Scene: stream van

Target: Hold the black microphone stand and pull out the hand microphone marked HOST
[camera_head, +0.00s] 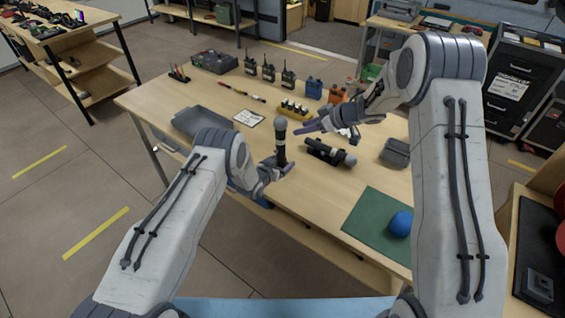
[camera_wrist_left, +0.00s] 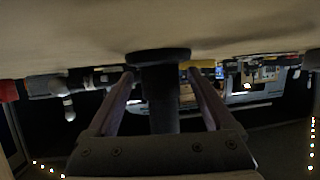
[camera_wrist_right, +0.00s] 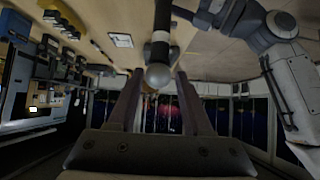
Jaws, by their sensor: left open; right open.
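An upright hand microphone (camera_head: 281,133) with a grey ball head stands in a black microphone stand (camera_wrist_left: 158,95) on the table. The stand's round base and thick column show in the left wrist view. My left gripper (camera_head: 284,168) is open, with a finger on each side of the column. My right gripper (camera_head: 300,127) is open beside the microphone's head. In the right wrist view the microphone's ball head (camera_wrist_right: 158,75) lies just beyond the fingertips, with a white band on its dark body. I cannot read any HOST marking.
A second microphone (camera_head: 350,160) lies in a black holder to the right. A yellow battery tray (camera_head: 293,108), several radios (camera_head: 268,71) and a white card (camera_head: 249,118) are behind. A grey tray (camera_head: 203,121) is left; a blue ball (camera_head: 401,223) sits on a green mat (camera_head: 372,214).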

